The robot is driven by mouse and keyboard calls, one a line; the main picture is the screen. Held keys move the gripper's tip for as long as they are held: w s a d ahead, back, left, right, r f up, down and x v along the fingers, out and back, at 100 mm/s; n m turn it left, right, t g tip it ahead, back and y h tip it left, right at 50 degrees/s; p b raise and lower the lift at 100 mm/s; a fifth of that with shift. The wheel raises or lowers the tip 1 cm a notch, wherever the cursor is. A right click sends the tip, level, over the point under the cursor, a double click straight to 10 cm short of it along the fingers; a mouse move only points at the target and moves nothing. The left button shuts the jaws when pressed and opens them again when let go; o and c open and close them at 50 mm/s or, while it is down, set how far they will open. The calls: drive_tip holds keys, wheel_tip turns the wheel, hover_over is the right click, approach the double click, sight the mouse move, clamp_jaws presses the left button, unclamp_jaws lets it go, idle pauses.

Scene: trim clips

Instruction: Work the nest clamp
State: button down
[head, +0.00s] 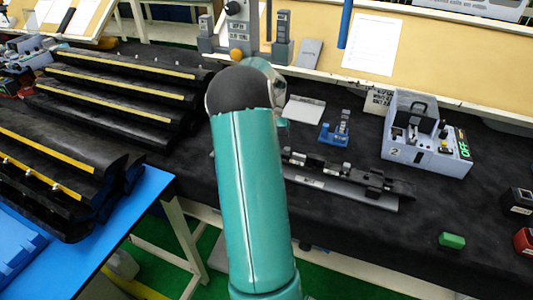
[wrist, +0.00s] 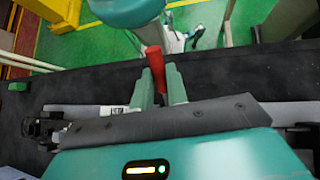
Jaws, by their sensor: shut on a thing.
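In the wrist view my gripper (wrist: 159,88) has its two green fingers on either side of a red handle (wrist: 153,60) and is shut on it. The handle stands up between the fingers; its lower end is hidden by them. I take it for the nest clamp's handle, but the clamp body is not clear. In the head view my teal arm hides the gripper and the handle. A long black fixture on a grey rail (head: 340,189) lies right of my arm, its left end behind the arm. Black fixture parts (wrist: 45,128) also show at the left of the wrist view.
A grey box (head: 430,155) with a green display stands to the right, and a small blue stand (head: 336,135) behind the rail. A green block (head: 452,241) lies near the front edge. Black stepped racks (head: 110,90) fill the left. The dark mat front right is mostly clear.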

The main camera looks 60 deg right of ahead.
drive_tip(key=c, duration=1.4)
unclamp_jaws()
drive_tip(key=shift+s, duration=0.1)
